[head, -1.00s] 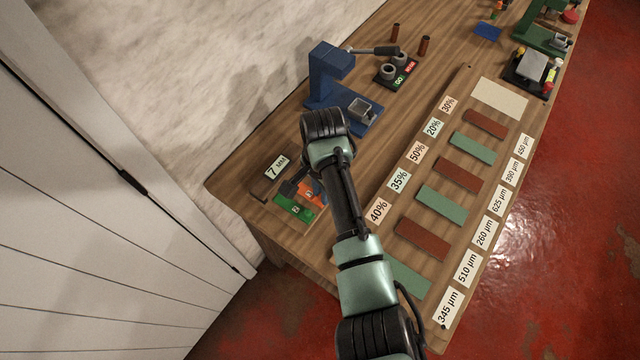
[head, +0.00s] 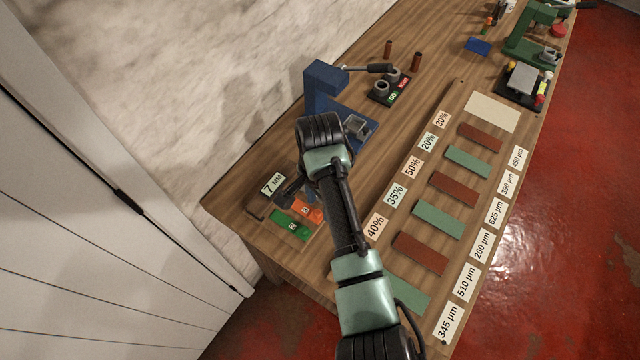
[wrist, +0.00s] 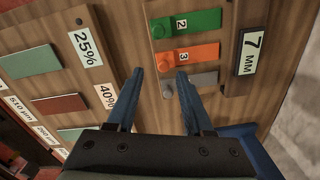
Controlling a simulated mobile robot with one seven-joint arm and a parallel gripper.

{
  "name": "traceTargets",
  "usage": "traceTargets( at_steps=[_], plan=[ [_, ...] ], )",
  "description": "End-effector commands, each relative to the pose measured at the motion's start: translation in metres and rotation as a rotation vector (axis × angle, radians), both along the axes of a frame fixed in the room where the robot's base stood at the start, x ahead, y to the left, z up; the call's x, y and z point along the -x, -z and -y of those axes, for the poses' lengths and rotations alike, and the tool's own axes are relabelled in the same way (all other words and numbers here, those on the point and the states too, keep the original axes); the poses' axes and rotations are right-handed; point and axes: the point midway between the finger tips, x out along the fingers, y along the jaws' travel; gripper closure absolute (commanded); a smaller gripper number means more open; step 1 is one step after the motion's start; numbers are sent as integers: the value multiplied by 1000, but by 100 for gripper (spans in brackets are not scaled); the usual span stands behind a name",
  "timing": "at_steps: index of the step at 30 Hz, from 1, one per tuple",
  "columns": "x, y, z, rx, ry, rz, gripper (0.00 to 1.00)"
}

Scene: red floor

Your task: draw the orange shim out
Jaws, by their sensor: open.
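The orange shim (wrist: 195,54), marked 3, lies flat in a wooden holder in the wrist view, between a green shim (wrist: 196,21) marked 2 and a grey shim (wrist: 203,80). Its rounded tab (wrist: 163,63) points left. The orange shim also shows in the head view (head: 312,211), partly covered by my arm. My gripper (wrist: 160,72) is open, its two blue fingers apart and empty. In the wrist view the orange tab appears between the fingertips; I cannot tell the height gap. The grey shim is partly hidden by a finger.
A "7 MM" block (wrist: 247,54) stands beside the shims' inner ends. A blue stand (head: 321,90) is farther along the bench. Red and green plates (head: 420,253) with labels fill the right side. The bench's near edge is close to the shims.

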Motion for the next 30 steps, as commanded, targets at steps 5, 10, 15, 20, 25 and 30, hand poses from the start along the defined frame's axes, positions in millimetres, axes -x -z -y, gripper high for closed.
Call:
traceTargets(
  at_steps=[5, 10, 15, 20, 25, 30],
  plan=[
    [-2, -41, -1, 0, -2, 6, 48],
    [-1, -75, 0, 1, -1, 6, 48],
    [-1, -99, 0, 1, 0, 2, 48],
    [0, -103, 1, 1, 1, 1, 48],
    [0, -103, 1, 1, 1, 1, 48],
    [0, -102, 1, 1, 1, 1, 48]
  ],
)
